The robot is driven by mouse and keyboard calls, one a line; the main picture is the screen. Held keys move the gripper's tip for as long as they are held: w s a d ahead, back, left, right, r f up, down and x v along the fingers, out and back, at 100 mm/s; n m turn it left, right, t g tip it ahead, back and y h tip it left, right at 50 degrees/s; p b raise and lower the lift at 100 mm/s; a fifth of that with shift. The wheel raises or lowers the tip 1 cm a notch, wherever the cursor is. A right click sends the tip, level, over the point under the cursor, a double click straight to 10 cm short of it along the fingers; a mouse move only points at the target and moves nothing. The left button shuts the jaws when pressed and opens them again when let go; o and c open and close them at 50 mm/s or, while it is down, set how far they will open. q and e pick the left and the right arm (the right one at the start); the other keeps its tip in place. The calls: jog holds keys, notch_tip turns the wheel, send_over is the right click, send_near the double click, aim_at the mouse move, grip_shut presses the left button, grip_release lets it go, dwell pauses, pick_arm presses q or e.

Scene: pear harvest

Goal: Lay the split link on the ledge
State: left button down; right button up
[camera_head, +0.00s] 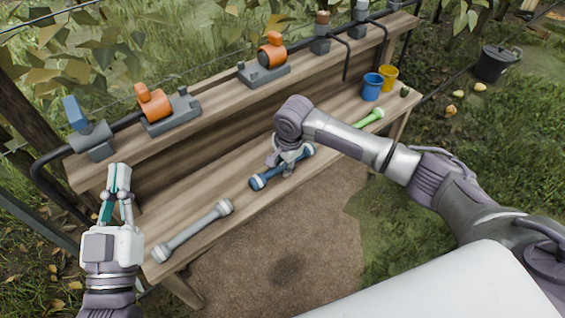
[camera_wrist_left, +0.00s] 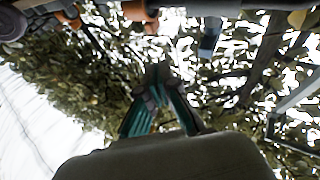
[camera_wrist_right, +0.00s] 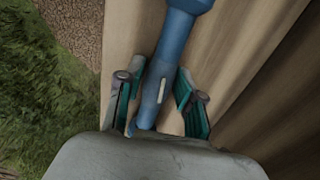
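A blue link (camera_head: 268,180) with thick ends lies on the lower wooden plank (camera_head: 180,205) of the bench. In the right wrist view the blue link (camera_wrist_right: 178,45) shows a pale slit-like mark on its shaft; I cannot tell if this is a split. My right gripper (camera_head: 287,172) is over its middle, pointing down. In the right wrist view its fingers (camera_wrist_right: 157,95) stand apart on both sides of the shaft, open. My left gripper (camera_head: 119,172) points up at the bench's left end, its fingertips together and empty, also in the left wrist view (camera_wrist_left: 160,75).
A grey link (camera_head: 195,230) lies left and a green link (camera_head: 369,118) right on the lower plank. Blue (camera_head: 372,87) and yellow (camera_head: 389,78) cups stand at its right end. The upper shelf (camera_head: 215,100) carries orange-topped clamps (camera_head: 153,103) and a dark pipe. A black bucket (camera_head: 496,64) stands behind right.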

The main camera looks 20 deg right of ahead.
jog(key=shift+o, duration=0.3)
